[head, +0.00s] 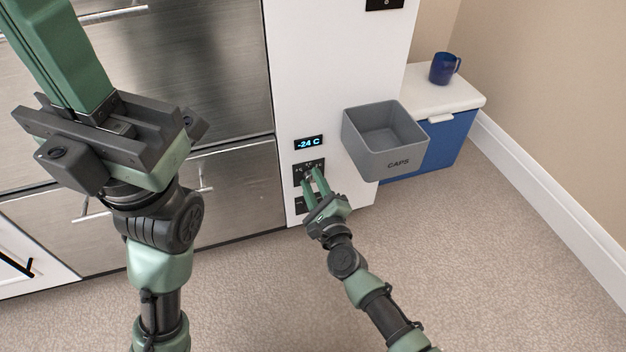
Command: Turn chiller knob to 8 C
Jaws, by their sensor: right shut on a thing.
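The chiller's small black display (309,143) reads -24 C in blue digits on the white panel. Just below it is a black dial plate (299,178) with small pale marks. My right gripper (311,175) is at this plate, its two green fingers reaching up and shut on the chiller knob. The fingers hide most of the knob, so its pointer cannot be read. My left gripper (45,45) is raised at the upper left, close to the camera. Its green fingers lie together, empty as far as shown; their tips run out of the frame.
A grey bin (385,143) labelled CAPS is fixed to the panel right of the display. Beyond it stands a blue cooler (450,140) with a white lid and a blue mug (444,68). Steel drawers (235,190) fill the left. Carpet (500,270) is clear at right.

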